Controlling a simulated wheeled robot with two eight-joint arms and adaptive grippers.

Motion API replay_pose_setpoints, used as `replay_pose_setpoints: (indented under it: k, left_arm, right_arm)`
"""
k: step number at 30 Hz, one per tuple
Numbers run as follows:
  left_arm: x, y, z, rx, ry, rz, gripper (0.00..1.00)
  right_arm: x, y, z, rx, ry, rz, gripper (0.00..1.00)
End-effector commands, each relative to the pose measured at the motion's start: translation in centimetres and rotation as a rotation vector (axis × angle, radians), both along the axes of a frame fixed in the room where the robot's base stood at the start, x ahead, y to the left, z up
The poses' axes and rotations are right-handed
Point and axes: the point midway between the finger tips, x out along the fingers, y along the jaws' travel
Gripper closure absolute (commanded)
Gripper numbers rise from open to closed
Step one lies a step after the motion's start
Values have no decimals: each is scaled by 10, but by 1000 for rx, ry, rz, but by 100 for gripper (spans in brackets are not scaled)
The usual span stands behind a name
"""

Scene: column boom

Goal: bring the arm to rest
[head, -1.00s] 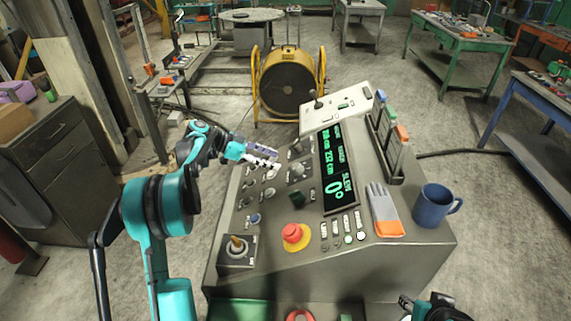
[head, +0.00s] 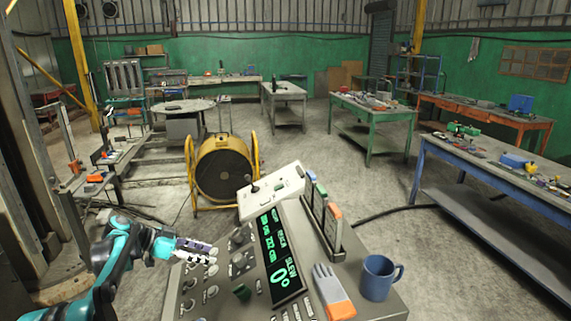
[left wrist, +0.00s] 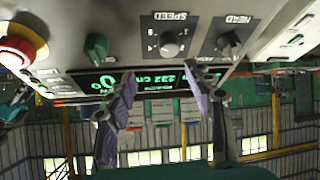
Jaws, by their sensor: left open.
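My left gripper (head: 201,251) is open and empty above the far left part of the grey control console (head: 316,272). Its teal arm comes in from the lower left in the head view. In the left wrist view the two purple-padded fingers (left wrist: 166,100) are spread apart, with the console's green display (left wrist: 110,82), a green knob (left wrist: 96,46) and a dark knob marked SPEED (left wrist: 170,44) beyond them. Nothing is between the fingers. A red mushroom button (left wrist: 20,44) shows at the left edge of the wrist view. My right gripper is out of view.
A yellow drum fan (head: 224,168) stands behind.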

Motion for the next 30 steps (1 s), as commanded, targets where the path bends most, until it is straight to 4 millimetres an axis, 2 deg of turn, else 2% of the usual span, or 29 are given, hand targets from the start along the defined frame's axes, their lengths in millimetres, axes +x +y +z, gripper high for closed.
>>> replay_pose_setpoints:
  k: [1, 6, 12, 16, 21, 27, 30]
  left_arm:
    - [-10, -17, 5, 21, 47, 25, 48]
    - [-57, -64, 13, 122, 229, 192, 48]
    - [-128, -102, 7, 237, 362, 417, 48]
    - [-177, -116, -5, 293, 398, 570, 48]
    - [-235, -122, -26, 335, 391, 754, 48]
    - [-286, -119, -56, 337, 336, 926, 48]
    - [-301, -116, -67, 326, 308, 982, 48]
  right_arm:
    - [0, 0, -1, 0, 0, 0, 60]
    - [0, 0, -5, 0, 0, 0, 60]
    - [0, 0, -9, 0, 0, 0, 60]
    - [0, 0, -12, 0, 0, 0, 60]
    - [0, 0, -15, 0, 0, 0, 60]
    - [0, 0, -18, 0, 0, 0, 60]
    - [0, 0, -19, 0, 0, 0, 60]
